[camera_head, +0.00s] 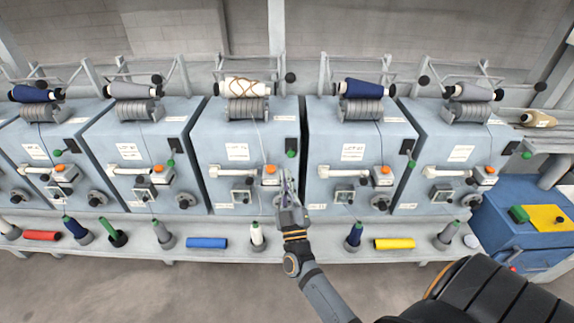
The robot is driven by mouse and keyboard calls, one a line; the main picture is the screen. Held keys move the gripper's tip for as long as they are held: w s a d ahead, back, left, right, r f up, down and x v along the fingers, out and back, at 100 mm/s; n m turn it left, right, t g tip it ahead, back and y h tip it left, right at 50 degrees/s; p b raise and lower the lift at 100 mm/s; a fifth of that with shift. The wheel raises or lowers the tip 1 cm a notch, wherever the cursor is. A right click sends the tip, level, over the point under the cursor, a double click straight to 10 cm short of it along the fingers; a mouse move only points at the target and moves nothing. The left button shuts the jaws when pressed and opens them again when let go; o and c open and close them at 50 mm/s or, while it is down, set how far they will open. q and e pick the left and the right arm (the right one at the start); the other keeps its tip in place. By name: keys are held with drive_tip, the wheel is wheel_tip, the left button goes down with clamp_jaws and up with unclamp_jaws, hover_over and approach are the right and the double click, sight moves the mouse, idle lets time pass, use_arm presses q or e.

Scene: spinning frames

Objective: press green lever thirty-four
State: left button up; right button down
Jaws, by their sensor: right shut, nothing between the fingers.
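Several blue-grey machines stand in a row, each with a small green lever on its front. The middle machine (212,150) has its green lever (291,153) at its upper right front. Other green levers show on the machines to the left (171,163) and right (411,163), and at the far left (57,153) and far right (527,155). The number labels are too small to read. My right gripper (287,177) is shut and empty, pointing up in front of the middle machine, below its green lever and apart from it in the picture. My left gripper is out of view.
Orange buttons, such as the middle one (270,169), sit close to the gripper. A shelf (330,240) below holds bobbins, with a blue tube (206,242) and a yellow tube (394,244). A blue box (500,225) stands at right. Grey floor lies in front.

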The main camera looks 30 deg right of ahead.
sight(289, 156)
drive_tip(key=p+x, duration=0.2)
drive_tip(key=x, duration=0.7)
drive_tip(key=d+f, duration=0.2)
drive_tip(key=f, duration=0.1)
drive_tip(key=shift+s+d+f, duration=0.1)
drive_tip(key=shift+f, duration=0.1)
use_arm(q)
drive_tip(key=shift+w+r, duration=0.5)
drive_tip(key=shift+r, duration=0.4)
drive_tip(key=shift+b, duration=0.3)
